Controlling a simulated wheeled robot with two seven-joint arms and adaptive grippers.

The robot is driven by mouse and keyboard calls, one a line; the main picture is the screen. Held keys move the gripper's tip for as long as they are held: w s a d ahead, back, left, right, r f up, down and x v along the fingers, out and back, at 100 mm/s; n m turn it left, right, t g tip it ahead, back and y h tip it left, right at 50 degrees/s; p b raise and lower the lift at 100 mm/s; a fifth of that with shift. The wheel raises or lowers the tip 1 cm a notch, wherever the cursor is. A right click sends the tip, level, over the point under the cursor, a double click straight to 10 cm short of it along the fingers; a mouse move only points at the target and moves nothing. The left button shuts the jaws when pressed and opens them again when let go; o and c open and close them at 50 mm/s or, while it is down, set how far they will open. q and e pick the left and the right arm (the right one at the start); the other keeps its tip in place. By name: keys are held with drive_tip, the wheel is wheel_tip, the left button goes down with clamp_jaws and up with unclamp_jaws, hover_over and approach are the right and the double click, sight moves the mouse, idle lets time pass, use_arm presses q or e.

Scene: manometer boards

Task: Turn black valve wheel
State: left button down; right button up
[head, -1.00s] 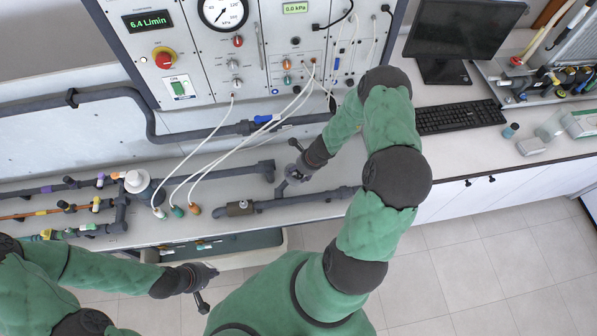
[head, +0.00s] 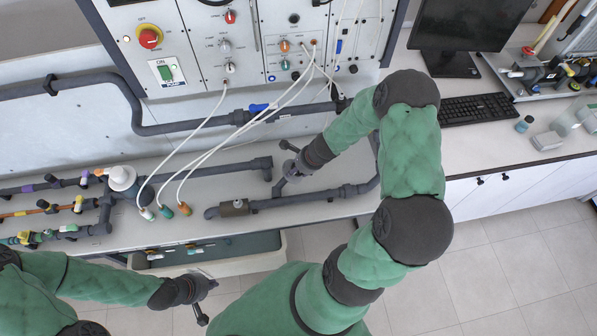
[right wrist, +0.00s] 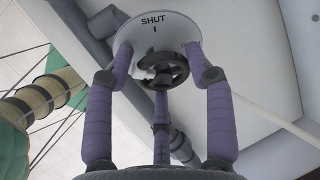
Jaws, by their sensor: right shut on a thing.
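The black valve wheel (right wrist: 176,66) shows in the right wrist view, in front of a pale round plate (right wrist: 158,32) marked SHUT with a short tick. My right gripper (right wrist: 160,70) has its purple fingers around the wheel and is shut on it. In the head view my right gripper (head: 287,168) is at the grey pipework on the bench, and the wheel is hidden there by the gripper. My left gripper (head: 207,300) is empty, with its dark fingers apart, in front of the bench at the lower left.
The instrument panel (head: 200,45) stands behind the bench, with thin white tubes (head: 232,140) hanging down left of my right gripper. Dark pipes (head: 300,198) run along the bench. A keyboard (head: 478,108) and monitor (head: 465,25) are at the right.

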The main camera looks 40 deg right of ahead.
drive_tip(key=shift+w+d+r, duration=0.15)
drive_tip(key=shift+w+r, duration=0.2)
drive_tip(key=o, duration=1)
drive_tip(key=shift+c, duration=0.2)
drive_tip(key=shift+o, duration=0.7)
drive_tip(key=shift+a+f, duration=0.15)
drive_tip(key=shift+a, duration=0.1)
drive_tip(key=shift+s+d, duration=0.1)
drive_tip(key=shift+s, duration=0.1)
drive_tip(key=v, duration=1.2)
drive_tip(key=shift+w, duration=0.15)
